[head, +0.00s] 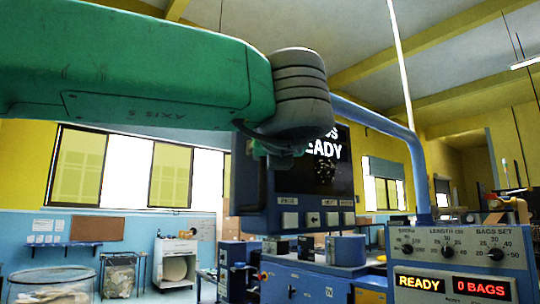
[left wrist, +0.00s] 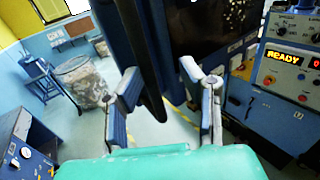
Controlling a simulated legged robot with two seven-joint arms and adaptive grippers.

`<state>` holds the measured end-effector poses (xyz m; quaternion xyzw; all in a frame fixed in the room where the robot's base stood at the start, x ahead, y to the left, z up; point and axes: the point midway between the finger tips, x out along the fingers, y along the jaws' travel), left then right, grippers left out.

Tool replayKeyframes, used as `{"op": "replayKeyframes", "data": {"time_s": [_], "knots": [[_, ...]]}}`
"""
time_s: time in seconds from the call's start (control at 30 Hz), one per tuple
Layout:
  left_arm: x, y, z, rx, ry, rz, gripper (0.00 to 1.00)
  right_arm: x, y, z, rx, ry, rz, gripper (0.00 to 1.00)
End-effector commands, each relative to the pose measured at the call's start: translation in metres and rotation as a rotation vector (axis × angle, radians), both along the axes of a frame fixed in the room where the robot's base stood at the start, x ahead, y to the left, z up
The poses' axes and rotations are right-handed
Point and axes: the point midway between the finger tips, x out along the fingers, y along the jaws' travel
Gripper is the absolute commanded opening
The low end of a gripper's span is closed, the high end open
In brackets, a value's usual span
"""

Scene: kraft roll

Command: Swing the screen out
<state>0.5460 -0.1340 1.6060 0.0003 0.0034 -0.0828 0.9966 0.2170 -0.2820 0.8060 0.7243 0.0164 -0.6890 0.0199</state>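The screen (head: 305,190) is a dark blue box with a black display showing "READY" and a row of buttons below. It hangs from a curved blue pipe arm (head: 385,122). My green left arm crosses in front of its upper left part and hides some of it. In the left wrist view, my left gripper (left wrist: 160,72) has its two fingers spread, with a dark upright handle bar (left wrist: 146,55) at the screen's side between them. Gaps show beside the bar; I cannot tell whether either finger touches it. My right gripper is in neither view.
A control panel (head: 462,250) with dials and lit "READY" and "0 BAGS" displays stands at the right. Blue machinery sits below the screen. A mesh bin (left wrist: 80,82) stands on open floor to the left.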

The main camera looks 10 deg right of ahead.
Motion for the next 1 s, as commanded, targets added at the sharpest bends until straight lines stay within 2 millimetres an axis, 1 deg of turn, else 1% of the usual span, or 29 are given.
{"op": "replayKeyframes", "data": {"time_s": [0.03, 0.1, 0.2, 0.33, 0.43, 0.9, 0.97, 1.0], "knots": [[-0.011, 0.002, 0.002, 0.001, -0.003, -0.001, 0.34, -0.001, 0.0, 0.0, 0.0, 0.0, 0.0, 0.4], [-0.024, 0.005, 0.002, -0.001, -0.004, -0.001, 0.34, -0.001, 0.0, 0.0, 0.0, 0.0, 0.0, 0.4], [-0.039, 0.009, 0.003, -0.001, -0.005, 0.0, 0.34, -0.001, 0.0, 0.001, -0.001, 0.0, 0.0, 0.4], [-0.051, 0.013, 0.002, -0.003, -0.002, 0.001, 0.34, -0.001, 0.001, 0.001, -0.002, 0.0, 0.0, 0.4], [-0.053, 0.013, 0.002, -0.004, -0.002, 0.002, 0.34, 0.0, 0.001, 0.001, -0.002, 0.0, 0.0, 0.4], [-0.054, 0.011, 0.002, -0.002, -0.003, 0.002, 0.34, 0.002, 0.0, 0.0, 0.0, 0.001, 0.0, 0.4], [-0.053, 0.011, -0.001, 0.005, -0.003, 0.003, 0.34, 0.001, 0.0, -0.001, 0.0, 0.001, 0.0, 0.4], [-0.049, 0.011, -0.006, 0.02, -0.002, 0.004, 0.34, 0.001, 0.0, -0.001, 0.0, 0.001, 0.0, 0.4]]}}
